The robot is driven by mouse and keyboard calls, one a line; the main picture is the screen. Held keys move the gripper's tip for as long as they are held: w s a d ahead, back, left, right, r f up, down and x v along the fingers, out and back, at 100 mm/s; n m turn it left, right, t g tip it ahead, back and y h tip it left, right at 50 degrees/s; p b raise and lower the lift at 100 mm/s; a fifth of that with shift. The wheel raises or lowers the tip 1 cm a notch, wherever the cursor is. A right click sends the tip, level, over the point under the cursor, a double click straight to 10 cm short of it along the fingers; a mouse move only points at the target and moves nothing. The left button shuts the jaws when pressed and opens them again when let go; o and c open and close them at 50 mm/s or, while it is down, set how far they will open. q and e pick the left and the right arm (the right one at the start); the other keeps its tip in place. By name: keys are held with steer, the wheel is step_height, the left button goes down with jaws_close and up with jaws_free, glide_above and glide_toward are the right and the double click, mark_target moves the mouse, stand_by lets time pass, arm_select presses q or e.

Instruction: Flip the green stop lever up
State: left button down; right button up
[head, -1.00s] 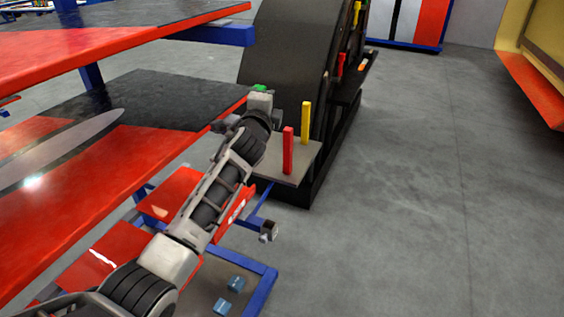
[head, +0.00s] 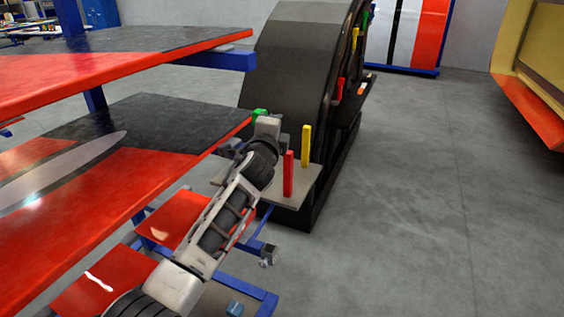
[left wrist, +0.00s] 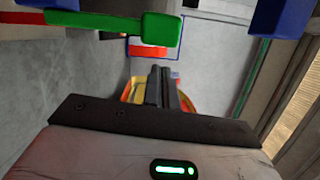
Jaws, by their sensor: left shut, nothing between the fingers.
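The green lever's end (head: 259,114) shows just above my left wrist in the head view, and the rest of it is hidden behind my arm. In the left wrist view the green lever (left wrist: 110,27) lies across the top, with a thicker block at its right end. My left gripper (left wrist: 160,86) is shut and empty. Its fingers show below the green block in that picture, with no clear contact. In the head view the fingers are hidden behind my own wrist. My right gripper is not in view.
A red lever (head: 288,175) and a yellow lever (head: 306,146) stand upright on a grey plate (head: 296,192) right of my arm. A large black curved shell (head: 290,65) stands behind. Red-and-black shelves (head: 150,135) border my arm at left. The floor at right is clear.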

arm_select(q)
steer(key=s+d, duration=0.1)
steer(key=s, duration=0.9)
steer(key=shift+s, duration=0.35)
steer(key=shift+f, duration=0.1)
